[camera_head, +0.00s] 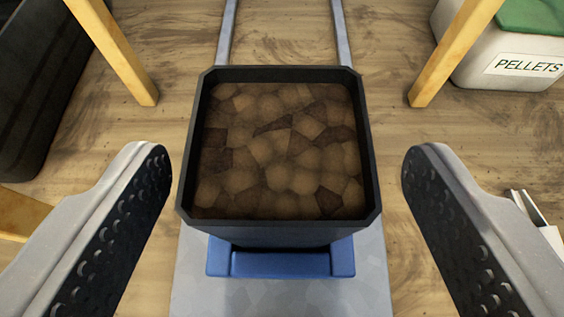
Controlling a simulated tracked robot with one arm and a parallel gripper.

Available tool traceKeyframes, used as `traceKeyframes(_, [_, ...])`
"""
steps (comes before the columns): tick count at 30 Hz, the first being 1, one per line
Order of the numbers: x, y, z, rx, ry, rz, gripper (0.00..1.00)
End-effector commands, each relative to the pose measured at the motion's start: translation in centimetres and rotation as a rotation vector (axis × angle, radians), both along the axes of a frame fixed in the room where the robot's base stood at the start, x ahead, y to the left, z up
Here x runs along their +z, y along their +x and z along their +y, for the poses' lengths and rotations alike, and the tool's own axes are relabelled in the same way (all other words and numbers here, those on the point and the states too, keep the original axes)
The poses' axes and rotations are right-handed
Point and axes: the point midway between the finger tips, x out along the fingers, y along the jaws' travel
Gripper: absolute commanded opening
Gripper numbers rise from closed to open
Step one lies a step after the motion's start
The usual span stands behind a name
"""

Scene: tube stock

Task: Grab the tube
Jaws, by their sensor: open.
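The tube (278,228) is a dark, square, open-topped pot seen from above, filled with brown, lumpy soil-like material. It stands upright in the middle of the view, with a blue holder (280,264) at its near lower side. My gripper (286,160) is open, with one grey finger with a dark, studded pad on each side of the tube. There is a visible gap between each finger and the tube in the picture, and neither seems to touch it. The lower part of the tube is mostly hidden under its rim.
A grey plate (280,295) lies under the blue holder, and two grey rails (343,35) run away beyond the tube. Yellow posts (450,55) stand at both sides. A white pellets tub (500,55) with a green top is at upper right, a dark bin (40,90) at upper left.

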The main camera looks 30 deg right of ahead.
Motion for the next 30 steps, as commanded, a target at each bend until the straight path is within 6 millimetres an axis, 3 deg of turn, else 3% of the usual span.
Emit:
traceKeyframes(10, [-1.8,2.9,-1.8,-0.001,0.001,0.002,0.71])
traceKeyframes(19, [-2.1,3.4,-2.1,0.000,0.000,0.001,0.71])
traceKeyframes(20, [-2.0,3.4,-2.0,0.000,0.000,0.001,0.68])
traceKeyframes(25, [-2.0,3.4,-2.0,0.000,0.000,0.000,0.21])
traceKeyframes(30, [-2.0,3.4,-2.0,0.000,0.000,0.000,0.17])
